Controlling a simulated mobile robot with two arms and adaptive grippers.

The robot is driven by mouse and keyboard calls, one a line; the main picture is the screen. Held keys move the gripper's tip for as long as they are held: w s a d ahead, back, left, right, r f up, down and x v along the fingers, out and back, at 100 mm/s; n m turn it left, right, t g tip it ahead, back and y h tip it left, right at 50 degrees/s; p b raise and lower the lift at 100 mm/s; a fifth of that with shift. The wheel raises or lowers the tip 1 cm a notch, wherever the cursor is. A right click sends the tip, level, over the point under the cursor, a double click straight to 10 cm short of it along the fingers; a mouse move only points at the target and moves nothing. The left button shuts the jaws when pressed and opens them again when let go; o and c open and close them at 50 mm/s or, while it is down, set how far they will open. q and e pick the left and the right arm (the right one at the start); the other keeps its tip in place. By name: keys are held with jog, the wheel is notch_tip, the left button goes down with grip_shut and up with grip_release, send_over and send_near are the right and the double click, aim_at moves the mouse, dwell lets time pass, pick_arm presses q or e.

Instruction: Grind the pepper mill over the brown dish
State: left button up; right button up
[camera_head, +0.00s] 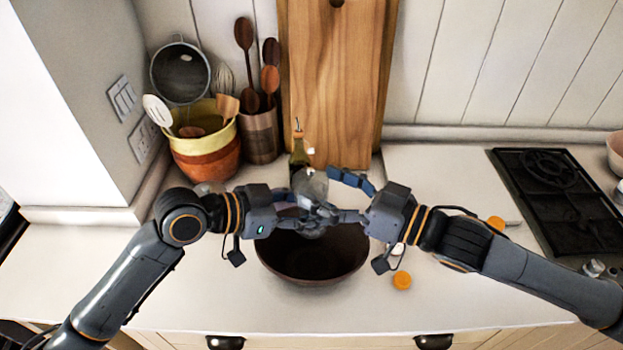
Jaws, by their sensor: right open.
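The brown dish (312,268) is a dark round bowl on the white counter, below both grippers. A grey, partly see-through object, which looks like the pepper mill (311,184), is upright above the dish's far side. My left gripper (302,209) comes in from the left and appears shut on the mill; its fingers overlap the mill's lower part. My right gripper (345,196) is at the mill's right side, open, with one blue finger raised apart from the other. The crowded fingers hide much of the mill and the dish's far rim.
A green bottle (299,152) stands just behind the mill. A wooden board (333,80) leans on the wall. A yellow and orange pot (206,150) and a utensil holder (260,135) stand at back left. A black hob (560,195) is at right. An orange item (402,280) lies right of the dish.

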jog(key=shift+x, duration=1.3)
jog(key=shift+c, duration=0.5)
jog(key=c, duration=1.1)
jog(key=shift+s+a, duration=0.1)
jog(key=shift+a, duration=0.05)
